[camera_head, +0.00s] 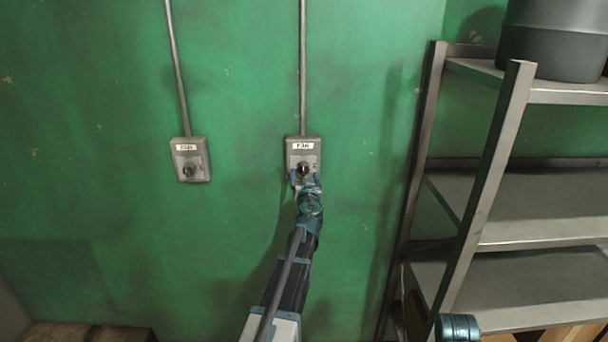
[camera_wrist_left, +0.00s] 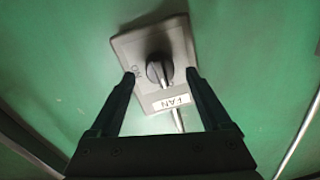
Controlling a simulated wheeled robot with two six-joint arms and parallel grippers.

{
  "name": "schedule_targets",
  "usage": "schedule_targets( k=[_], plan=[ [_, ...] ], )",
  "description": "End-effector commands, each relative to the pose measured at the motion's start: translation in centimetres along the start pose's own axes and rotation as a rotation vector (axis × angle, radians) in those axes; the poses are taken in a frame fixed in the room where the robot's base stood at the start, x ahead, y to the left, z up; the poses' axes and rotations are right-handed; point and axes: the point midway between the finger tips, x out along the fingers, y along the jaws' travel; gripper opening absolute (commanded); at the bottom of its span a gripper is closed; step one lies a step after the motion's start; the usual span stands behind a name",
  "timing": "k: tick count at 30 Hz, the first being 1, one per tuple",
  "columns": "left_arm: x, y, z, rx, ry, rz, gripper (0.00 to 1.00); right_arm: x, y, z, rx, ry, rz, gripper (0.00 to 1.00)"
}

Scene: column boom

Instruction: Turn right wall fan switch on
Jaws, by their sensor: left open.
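The right wall fan switch (camera_head: 303,145) is a grey box labelled FAN on the green wall, with a black rotary knob (camera_head: 303,169). My left gripper (camera_head: 305,177) is at the lower part of this box, its fingers open on either side of the knob. In the left wrist view, the switch box (camera_wrist_left: 178,40) appears tilted, with the FAN label towards the bottom. The knob (camera_wrist_left: 159,69) shows between the two open fingertips (camera_wrist_left: 160,77), with gaps on both sides. My right gripper does not show.
A second, similar fan switch (camera_head: 190,150) is on the wall to the left. Conduits (camera_head: 303,70) run up from both boxes. A metal shelf rack (camera_head: 490,150) with a grey drum (camera_head: 553,40) stands on the right. The wall between the switches is clear.

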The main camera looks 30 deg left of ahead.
Motion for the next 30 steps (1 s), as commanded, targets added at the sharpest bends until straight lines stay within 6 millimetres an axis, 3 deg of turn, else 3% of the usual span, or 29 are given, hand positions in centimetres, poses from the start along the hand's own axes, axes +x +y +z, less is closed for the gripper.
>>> schedule_targets(
  k=[1, 4, 13, 26, 27, 30],
  plan=[
    [1.1, 0.07, -0.01, 0.0, 0.0, -0.001, 0.82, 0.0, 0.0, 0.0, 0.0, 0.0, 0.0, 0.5],
    [1.88, 0.06, -0.01, 0.0, 0.0, 0.0, 0.82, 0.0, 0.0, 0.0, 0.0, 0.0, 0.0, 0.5],
    [2.01, 0.02, 0.0, 0.0, 0.0, 0.001, 0.82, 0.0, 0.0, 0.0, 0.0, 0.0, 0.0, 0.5],
    [1.99, 0.03, -0.01, 0.0, 0.0, 0.001, 0.04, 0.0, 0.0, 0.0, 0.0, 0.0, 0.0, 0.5],
    [1.99, 0.03, -0.01, 0.0, 0.0, 0.001, 0.0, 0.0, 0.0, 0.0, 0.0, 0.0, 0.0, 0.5],
    [1.99, 0.03, 0.0, 0.002, 0.0, 0.0, 0.0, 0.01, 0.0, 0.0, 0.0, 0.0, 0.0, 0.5]
  ],
)
